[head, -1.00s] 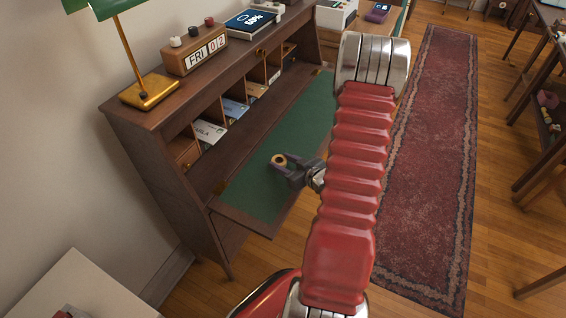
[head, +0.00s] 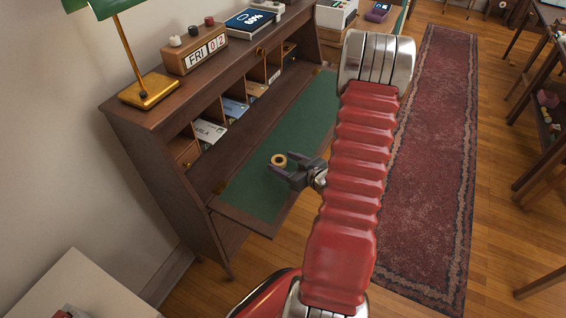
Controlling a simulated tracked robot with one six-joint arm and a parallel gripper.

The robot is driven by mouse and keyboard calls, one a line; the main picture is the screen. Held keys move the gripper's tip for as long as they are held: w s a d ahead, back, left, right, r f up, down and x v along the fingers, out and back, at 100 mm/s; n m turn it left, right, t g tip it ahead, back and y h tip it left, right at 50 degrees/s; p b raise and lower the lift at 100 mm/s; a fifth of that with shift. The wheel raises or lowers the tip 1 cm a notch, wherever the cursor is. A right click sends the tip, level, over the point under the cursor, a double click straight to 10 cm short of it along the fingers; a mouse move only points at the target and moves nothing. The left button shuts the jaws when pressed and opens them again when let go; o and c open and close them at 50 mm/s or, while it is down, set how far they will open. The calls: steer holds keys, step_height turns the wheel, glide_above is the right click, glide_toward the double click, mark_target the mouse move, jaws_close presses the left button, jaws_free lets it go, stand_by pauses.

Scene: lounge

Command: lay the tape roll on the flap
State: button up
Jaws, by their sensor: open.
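The tape roll (head: 279,160), a small tan ring with a dark hole, lies on the green surface of the desk's lowered flap (head: 250,193). My gripper (head: 277,174) is open just beside the roll, to its lower right in the head view. The fingers point left over the flap and a small gap shows between them and the roll. My red arm hides the right part of the flap.
Pigeonholes with cards (head: 208,133) line the back of the flap. A brass lamp (head: 150,91), a block calendar (head: 194,52) and a tablet (head: 251,21) stand on the desk top. The flap's green area around the roll is clear.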

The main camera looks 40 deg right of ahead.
steer(key=v, duration=1.1)
steer(key=shift+d, duration=0.1)
stand_by(0.6)
steer(key=shift+w+r, duration=0.1)
steer(key=shift+w, duration=0.2)
steer(key=w+r+g, duration=0.1)
steer(key=w+d+r+n+g+h, duration=0.1)
steer(key=w, duration=0.1)
steer(key=shift+r, duration=0.15)
steer(key=w+a+r+g+h, duration=0.2)
steer(key=a+r, duration=0.1)
steer(key=r, duration=0.3)
steer(key=w+a+r+g+h, duration=0.1)
steer(key=w+a+r, duration=0.15)
steer(key=r, duration=0.45)
steer(key=s+a+r+g+y, duration=0.1)
steer(key=s+a+r, duration=0.2)
steer(key=a, duration=0.6)
steer(key=s+a+r+g+y, duration=0.1)
steer(key=s+a+r+y, duration=0.1)
steer(key=s+a, duration=0.3)
steer(key=s+a+r+y, duration=0.1)
steer(key=s+a+r, duration=0.3)
steer(key=a, duration=0.9)
steer(key=shift+s+r+g+y, duration=0.25)
steer(key=shift+s+g+y, duration=0.15)
steer(key=shift+s, duration=0.1)
